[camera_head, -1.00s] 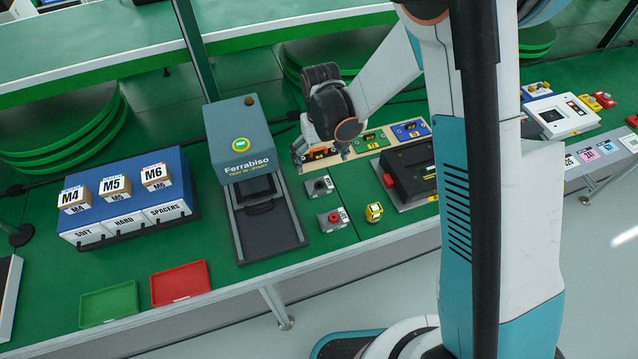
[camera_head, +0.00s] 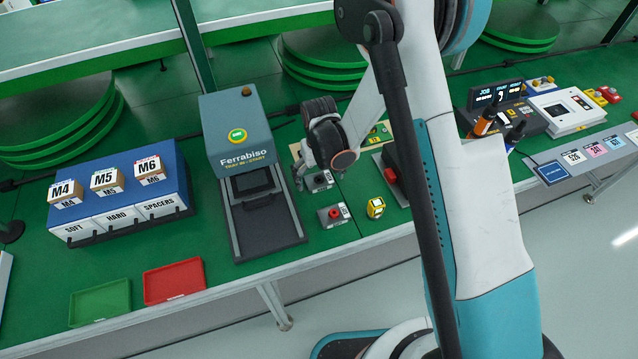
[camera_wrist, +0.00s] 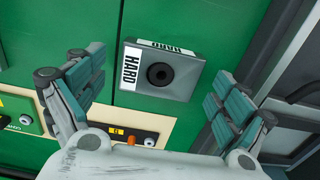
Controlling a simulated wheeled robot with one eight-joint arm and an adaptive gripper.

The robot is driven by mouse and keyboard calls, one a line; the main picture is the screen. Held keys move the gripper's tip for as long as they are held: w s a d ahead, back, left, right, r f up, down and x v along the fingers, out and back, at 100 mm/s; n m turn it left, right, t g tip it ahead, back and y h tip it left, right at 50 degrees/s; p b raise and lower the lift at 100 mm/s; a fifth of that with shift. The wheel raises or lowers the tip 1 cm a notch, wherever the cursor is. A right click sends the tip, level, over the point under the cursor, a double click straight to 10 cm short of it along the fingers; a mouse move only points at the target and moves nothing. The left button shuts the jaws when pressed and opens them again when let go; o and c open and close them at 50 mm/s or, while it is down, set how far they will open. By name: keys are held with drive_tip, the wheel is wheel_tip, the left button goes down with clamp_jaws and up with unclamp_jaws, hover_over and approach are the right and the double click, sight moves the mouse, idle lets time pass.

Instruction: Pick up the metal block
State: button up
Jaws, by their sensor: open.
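A grey metal block (camera_head: 319,181) with a dark round hole lies on the green bench. It fills the upper middle of the wrist view (camera_wrist: 184,86), where white labels on it read HARD. My gripper (camera_head: 312,176) is above this block in the head view and hides part of it. In the wrist view my gripper (camera_wrist: 160,72) has its fingers spread wide, one on each side of the block, with gaps to both. Nothing is held. A second grey block with a red centre (camera_head: 333,215) stands nearer the bench's front edge.
A Ferrabiso machine (camera_head: 240,135) with a dark tray stands just left of the blocks. A yellow part (camera_head: 375,208) sits to their right. Red tray (camera_head: 174,281), green tray (camera_head: 100,303) and a blue labelled bin rack (camera_head: 122,190) are at left.

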drive_tip(key=shift+f, duration=0.1)
drive_tip(key=c, duration=1.3)
drive_tip(key=shift+o, duration=0.2)
